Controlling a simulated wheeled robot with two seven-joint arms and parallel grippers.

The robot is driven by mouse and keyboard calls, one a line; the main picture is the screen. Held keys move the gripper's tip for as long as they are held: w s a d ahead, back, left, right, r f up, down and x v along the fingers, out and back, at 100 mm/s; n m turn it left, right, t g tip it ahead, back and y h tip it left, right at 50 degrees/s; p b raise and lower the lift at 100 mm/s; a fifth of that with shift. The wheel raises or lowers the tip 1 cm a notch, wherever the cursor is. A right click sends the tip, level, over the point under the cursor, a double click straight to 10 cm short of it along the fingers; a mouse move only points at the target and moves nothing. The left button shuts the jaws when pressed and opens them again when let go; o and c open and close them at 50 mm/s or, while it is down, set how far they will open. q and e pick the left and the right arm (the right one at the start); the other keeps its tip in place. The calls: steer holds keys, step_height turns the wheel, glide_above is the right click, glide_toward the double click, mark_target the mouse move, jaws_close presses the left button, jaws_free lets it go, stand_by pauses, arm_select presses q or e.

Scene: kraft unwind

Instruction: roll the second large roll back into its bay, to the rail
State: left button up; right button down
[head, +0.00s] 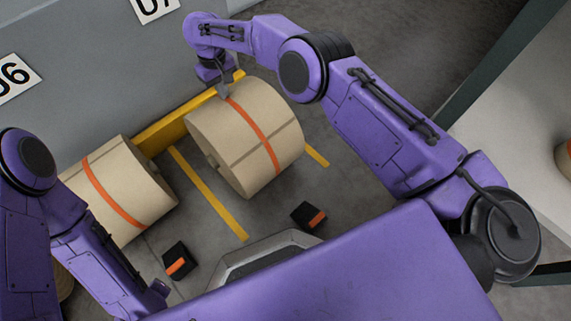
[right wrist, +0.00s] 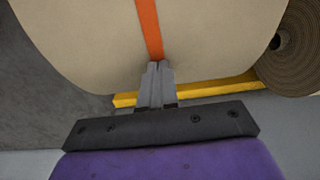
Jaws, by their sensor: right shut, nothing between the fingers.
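A large kraft roll (head: 270,115) with an orange band lies on its side on the floor, between two yellow floor lines. It is close to the yellow rail (head: 172,124) at the wall; I cannot tell whether they touch. My right gripper (head: 223,90) is shut and empty, its fingertips at the orange band on the roll's upper, wall-facing side. In the right wrist view, the shut fingers (right wrist: 155,66) meet the lower end of the band on the roll (right wrist: 90,40); contact is hard to tell. The rail (right wrist: 205,89) shows behind the fingers. My left gripper does not show.
Another banded roll (head: 118,185) lies in the bay to the left. Two black blocks with orange stripes (head: 177,259) (head: 309,217) stand on the floor in front of the rolls. A yellow floor line (head: 210,194) separates the bays. The grey wall (head: 110,75) stands behind the rail.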

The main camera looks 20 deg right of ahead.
steer(key=shift+r+p, duration=2.5)
steer(key=shift+r, duration=0.05)
steer(key=shift+f, duration=0.1)
